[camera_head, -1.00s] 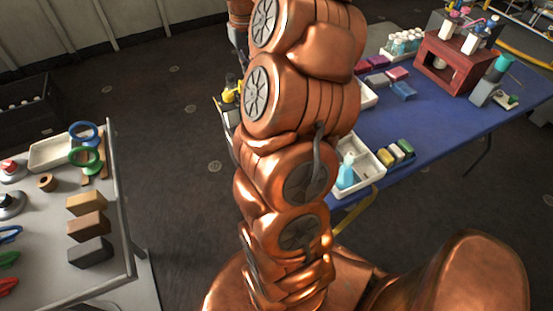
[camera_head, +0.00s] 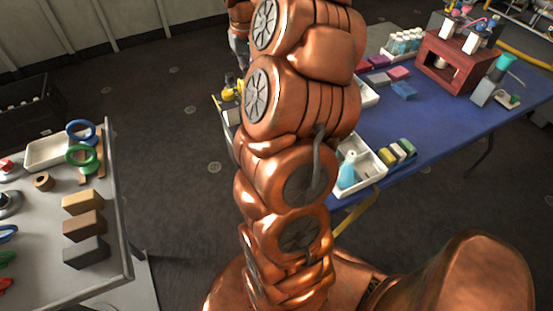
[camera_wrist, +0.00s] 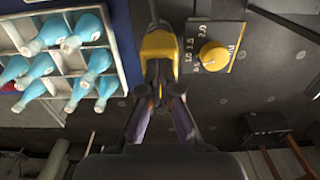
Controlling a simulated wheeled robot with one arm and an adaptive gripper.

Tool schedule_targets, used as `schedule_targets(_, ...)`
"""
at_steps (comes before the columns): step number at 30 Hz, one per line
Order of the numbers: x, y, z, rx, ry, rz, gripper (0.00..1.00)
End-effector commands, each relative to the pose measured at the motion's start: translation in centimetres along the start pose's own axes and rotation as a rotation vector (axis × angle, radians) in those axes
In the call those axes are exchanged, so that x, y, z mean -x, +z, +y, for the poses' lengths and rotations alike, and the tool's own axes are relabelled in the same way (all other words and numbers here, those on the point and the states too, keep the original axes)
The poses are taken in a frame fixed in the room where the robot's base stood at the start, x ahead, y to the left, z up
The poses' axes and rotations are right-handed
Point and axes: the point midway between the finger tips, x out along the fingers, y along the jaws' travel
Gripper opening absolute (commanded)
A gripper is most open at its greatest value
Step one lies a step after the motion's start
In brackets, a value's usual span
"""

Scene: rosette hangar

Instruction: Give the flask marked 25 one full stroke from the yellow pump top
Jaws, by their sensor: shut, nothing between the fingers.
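A yellow pump top (camera_wrist: 159,48) with a dark part above it shows in the wrist view, straight ahead of my gripper (camera_wrist: 159,88). The fingers are shut with nothing between them, and their tips are just short of the yellow part. I cannot tell whether they touch it. A yellow round dial (camera_wrist: 214,56) on a dark panel with printed numbers is just to the right. In the head view a small yellow item (camera_head: 229,92) shows at the blue table's left end, partly behind my arm. No flask with a readable 25 shows.
Blue-capped or blue-filled bottles lie in a white rack (camera_wrist: 118,62) left of my gripper. The blue table (camera_head: 440,120) holds a red stand (camera_head: 432,72), a white tray (camera_head: 372,162) and coloured blocks. A grey table (camera_head: 105,225) stands left, with dark floor between.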

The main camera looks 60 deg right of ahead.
Motion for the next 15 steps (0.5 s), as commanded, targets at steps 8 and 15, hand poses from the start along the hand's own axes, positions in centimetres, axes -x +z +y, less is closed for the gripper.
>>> schedule_targets(8, -0.8, 0.1, 0.0, 0.0, 0.0, -0.003, 0.0)
schedule_targets(15, -1.4, 0.1, 0.0, 0.0, 0.0, -0.003, 0.0)
